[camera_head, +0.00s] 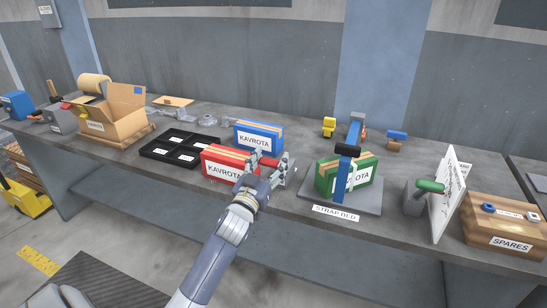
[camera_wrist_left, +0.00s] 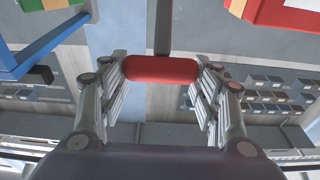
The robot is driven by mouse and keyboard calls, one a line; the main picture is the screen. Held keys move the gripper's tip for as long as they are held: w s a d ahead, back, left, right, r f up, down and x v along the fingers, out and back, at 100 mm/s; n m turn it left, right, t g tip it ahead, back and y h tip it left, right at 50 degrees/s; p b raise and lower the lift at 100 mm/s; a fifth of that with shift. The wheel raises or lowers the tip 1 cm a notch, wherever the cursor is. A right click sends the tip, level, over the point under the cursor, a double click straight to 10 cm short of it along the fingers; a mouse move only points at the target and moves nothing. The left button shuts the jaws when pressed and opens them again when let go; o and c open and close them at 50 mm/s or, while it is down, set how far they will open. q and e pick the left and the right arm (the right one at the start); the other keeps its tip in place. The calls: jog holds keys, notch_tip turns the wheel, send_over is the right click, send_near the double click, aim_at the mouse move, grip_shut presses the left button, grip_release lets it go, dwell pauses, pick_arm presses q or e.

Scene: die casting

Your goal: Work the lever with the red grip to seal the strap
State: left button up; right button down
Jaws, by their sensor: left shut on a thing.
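The lever's red grip (camera_wrist_left: 160,69) lies across between the fingers of my left gripper (camera_wrist_left: 160,80) in the wrist view, with its dark rod (camera_wrist_left: 162,28) running away from it. In the head view, my left gripper (camera_head: 264,167) is at the bench's front edge, between the red box and the strap bed, and partly covers the grip. It is shut on the red grip. A blue strap (camera_head: 342,176) runs upright around the green box (camera_head: 326,178) on the grey strap bed (camera_head: 370,206). My right gripper is out of view.
A red box (camera_head: 222,168) and a blue box (camera_head: 258,136) stand left of the strap bed, near a black tray (camera_head: 165,155). A green-handled lever (camera_head: 430,186), a white panel (camera_head: 446,200) and a spares box (camera_head: 500,225) stand right.

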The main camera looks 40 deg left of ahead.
pick_arm(q)
jog(key=shift+s+d+f, duration=0.1)
jog(key=shift+s+f, duration=0.25)
jog(key=shift+f, duration=0.3)
jog(key=shift+s+d+f, duration=0.1)
jog(key=shift+s+f, duration=0.25)
jog(key=shift+f, duration=0.25)
jog(key=shift+s+d+f, duration=0.1)
jog(key=shift+s+f, duration=0.25)
jog(key=shift+f, duration=0.3)
jog(key=o, duration=1.4)
jog(key=shift+o, duration=0.6)
jog(key=shift+r, duration=0.3)
jog(key=v, duration=1.2)
